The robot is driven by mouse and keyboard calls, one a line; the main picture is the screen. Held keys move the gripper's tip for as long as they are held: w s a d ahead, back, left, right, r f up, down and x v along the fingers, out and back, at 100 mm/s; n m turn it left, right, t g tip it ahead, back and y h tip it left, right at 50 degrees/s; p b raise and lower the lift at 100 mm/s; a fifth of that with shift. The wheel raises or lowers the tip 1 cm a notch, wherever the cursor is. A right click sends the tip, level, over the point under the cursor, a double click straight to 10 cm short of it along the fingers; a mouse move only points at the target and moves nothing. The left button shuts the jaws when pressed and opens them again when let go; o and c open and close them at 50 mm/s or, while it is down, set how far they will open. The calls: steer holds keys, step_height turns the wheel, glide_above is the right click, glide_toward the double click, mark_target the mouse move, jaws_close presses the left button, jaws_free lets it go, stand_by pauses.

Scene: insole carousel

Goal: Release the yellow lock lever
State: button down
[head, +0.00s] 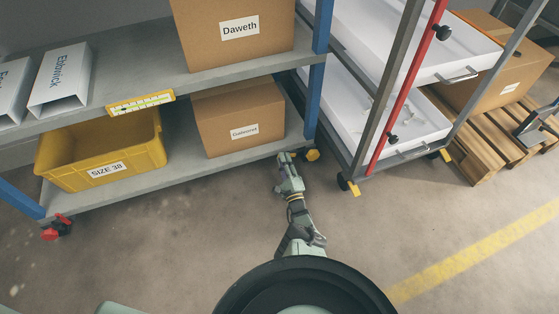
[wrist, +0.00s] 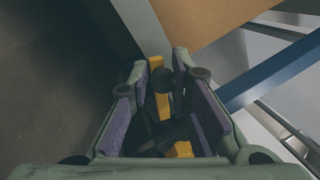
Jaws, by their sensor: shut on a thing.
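My gripper (head: 284,157) is low at the front right foot of the grey shelf rack, close to a yellow piece (head: 312,155) by the blue post. In the wrist view, my gripper (wrist: 160,66) has purple-padded fingers on both sides of a yellow lever (wrist: 156,64) and a dark round caster part. It is shut on the lever. A second yellow piece (wrist: 183,149) shows deeper between the fingers. The exact contact is partly hidden in shadow.
The rack's front left caster has a red lever (head: 58,229). The white-tray cart (head: 365,160) stands close on the right, with a yellow caster lever (head: 354,189). A yellow bin (head: 90,163) and a cardboard box (head: 236,118) sit on the lower shelf. The floor in front is clear.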

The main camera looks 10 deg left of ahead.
steer(key=shift+w+r, duration=0.15)
steer(key=shift+w, duration=0.05)
steer(key=c, duration=1.8)
jaws_free()
steer(key=shift+o, duration=1.4)
steer(key=shift+s, duration=0.1)
